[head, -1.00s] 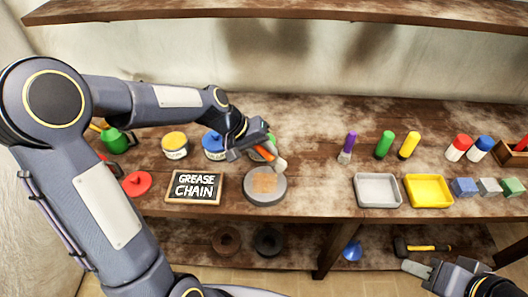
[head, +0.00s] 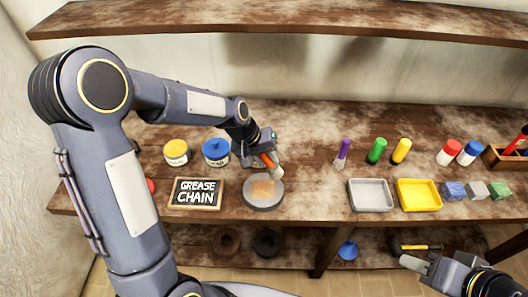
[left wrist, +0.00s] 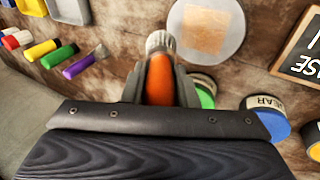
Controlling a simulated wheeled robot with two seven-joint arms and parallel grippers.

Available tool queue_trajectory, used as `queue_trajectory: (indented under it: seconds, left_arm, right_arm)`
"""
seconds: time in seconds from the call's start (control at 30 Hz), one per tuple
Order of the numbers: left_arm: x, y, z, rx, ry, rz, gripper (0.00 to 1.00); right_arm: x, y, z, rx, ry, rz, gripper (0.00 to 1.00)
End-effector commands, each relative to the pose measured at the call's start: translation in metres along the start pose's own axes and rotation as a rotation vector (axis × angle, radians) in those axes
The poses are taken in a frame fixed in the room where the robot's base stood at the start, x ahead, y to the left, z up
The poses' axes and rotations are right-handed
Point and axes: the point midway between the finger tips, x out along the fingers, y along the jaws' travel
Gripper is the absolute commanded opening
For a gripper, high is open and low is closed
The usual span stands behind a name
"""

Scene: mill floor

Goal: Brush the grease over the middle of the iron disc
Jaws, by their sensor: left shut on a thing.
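The iron disc (head: 263,204) is a grey round plate lying on the bench, with a tan-brown square patch (head: 263,189) on its middle. My left gripper (head: 268,160) is shut on a brush (head: 271,163) with an orange handle and a pale bristle end. The bristle end is at the disc's back right edge in the head view; I cannot tell whether it touches. In the left wrist view the orange handle (left wrist: 160,80) sits between the fingers and the bristles reach the disc's rim (left wrist: 238,40). My right gripper (head: 414,263) is low at the right, in front of the bench; its jaws are unclear.
A "GREASE CHAIN" sign (head: 196,193) stands left of the disc. A blue-lidded tin (head: 216,152) and a yellow-lidded tin (head: 176,152) are behind it. A grey tray (head: 371,195) and yellow tray (head: 419,194) lie to the right. Bench between disc and grey tray is clear.

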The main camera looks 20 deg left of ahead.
Motion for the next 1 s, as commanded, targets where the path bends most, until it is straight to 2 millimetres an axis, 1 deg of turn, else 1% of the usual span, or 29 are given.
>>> queue_trajectory:
  seconds: [0.03,0.2,0.5,0.57,0.63,0.73,0.9,1.0]
  left_arm:
    - [0.002,0.003,-0.001,0.008,-0.002,-0.019,0.04]
    - [0.004,0.004,-0.003,0.009,0.0,-0.056,0.04]
    - [0.004,0.003,-0.003,0.007,0.001,-0.058,0.04]
    - [0.006,0.001,-0.004,0.007,0.003,-0.057,0.04]
    - [0.007,-0.001,-0.004,0.008,0.005,-0.057,0.04]
    - [0.003,-0.003,-0.005,0.008,0.006,-0.057,0.04]
    - [-0.004,-0.004,-0.005,0.005,0.002,-0.059,0.04]
    - [-0.001,-0.005,-0.004,0.005,0.001,-0.06,0.04]
  right_arm:
    - [-0.001,0.0,0.0,0.0,-0.001,0.0,0.36]
    - [-0.002,-0.001,0.0,0.0,-0.001,0.0,0.36]
    - [0.0,0.0,0.0,0.0,-0.001,0.0,0.36]
    - [0.006,0.003,0.003,0.0,-0.001,0.0,0.36]
    - [0.017,0.008,0.009,0.0,-0.001,0.0,0.36]
    - [0.03,0.013,0.015,0.0,-0.001,0.0,0.36]
    - [0.038,0.017,0.02,0.0,-0.001,0.0,0.36]
    - [0.04,0.018,0.02,0.0,-0.001,0.0,0.36]
